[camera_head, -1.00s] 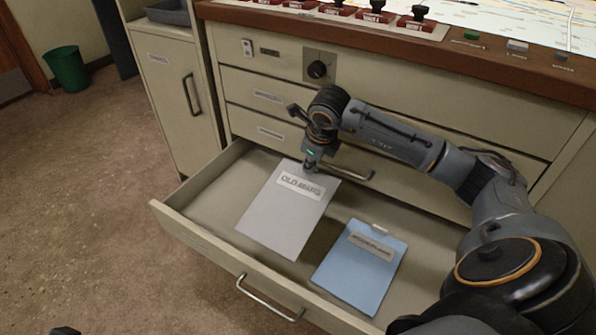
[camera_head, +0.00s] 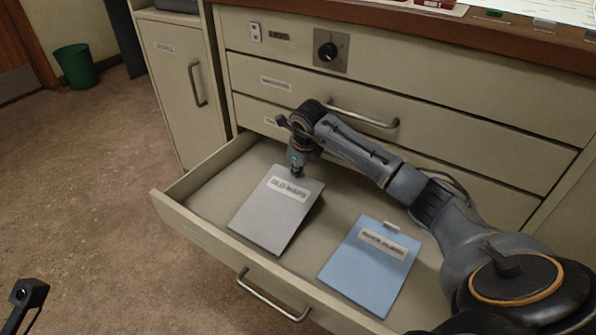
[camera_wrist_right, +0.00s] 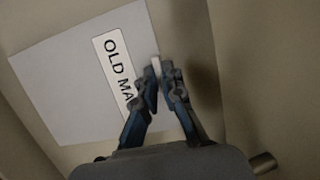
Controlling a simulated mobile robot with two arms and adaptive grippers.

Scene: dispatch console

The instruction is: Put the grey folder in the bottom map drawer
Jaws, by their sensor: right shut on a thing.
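The grey folder (camera_head: 272,217), labelled "OLD MAPS", is inside the open bottom drawer (camera_head: 180,222), in its left part. It is slightly tilted, and I cannot tell whether its lower edge touches the drawer floor. My right gripper (camera_head: 297,172) is shut on the folder's far edge, by its tab. In the right wrist view the fingertips (camera_wrist_right: 157,72) close on a small pale tab next to the folder (camera_wrist_right: 75,80). Of my left arm only a dark part shows at the lower left of the head view; its fingertips and state cannot be made out.
A blue folder (camera_head: 370,265) lies in the same drawer, right of the grey one. The shut drawers (camera_head: 400,135) above overhang the back of the open one. A cupboard (camera_head: 180,85) stands to the left, and a green bin (camera_head: 76,66) is farther off.

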